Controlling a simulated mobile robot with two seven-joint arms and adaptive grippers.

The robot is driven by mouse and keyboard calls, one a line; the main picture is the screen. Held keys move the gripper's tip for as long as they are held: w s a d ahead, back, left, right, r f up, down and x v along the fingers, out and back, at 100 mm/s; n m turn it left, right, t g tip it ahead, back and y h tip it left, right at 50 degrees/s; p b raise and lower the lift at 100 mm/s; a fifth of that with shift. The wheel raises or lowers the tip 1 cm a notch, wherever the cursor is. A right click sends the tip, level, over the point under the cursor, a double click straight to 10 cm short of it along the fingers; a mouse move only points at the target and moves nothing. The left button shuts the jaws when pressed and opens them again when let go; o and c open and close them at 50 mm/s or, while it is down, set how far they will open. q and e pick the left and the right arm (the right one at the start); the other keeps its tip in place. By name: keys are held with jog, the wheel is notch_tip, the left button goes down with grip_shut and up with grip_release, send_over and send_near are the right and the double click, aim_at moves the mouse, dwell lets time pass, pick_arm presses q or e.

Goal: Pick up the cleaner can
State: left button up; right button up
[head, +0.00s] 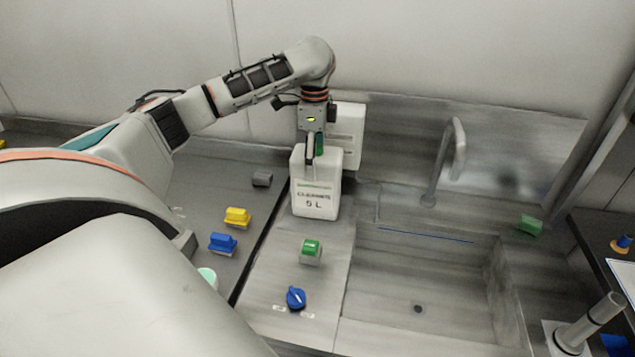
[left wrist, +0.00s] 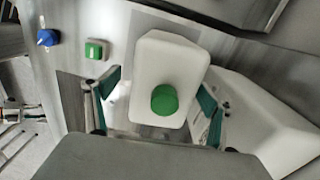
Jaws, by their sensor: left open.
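The cleaner can is a white 5 L canister (head: 316,190) with a label, standing upright on the steel counter left of the sink. In the left wrist view its white top (left wrist: 165,65) and green cap (left wrist: 164,100) show between my fingers. My left gripper (head: 314,150) points down at the can's top from above. It is open, with one finger on each side of the cap in the left wrist view (left wrist: 158,108); I cannot tell whether they touch it. A second white canister (head: 347,130) stands directly behind, and also shows at the lower right of the wrist view (left wrist: 255,115). My right gripper is not in view.
Yellow (head: 237,217), blue (head: 222,243) and grey (head: 262,179) pieces lie to the left. The sink (head: 420,285) and faucet (head: 447,160) are to the right.

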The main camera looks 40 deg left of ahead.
aim_at(320, 199)
pick_arm(q)
jog(key=f, duration=0.5)
jog(key=shift+w, duration=0.35)
jog(key=shift+c, duration=0.4)
jog(key=c, duration=1.9)
jog(key=shift+w+r, duration=0.1)
jog(key=shift+c, duration=0.3)
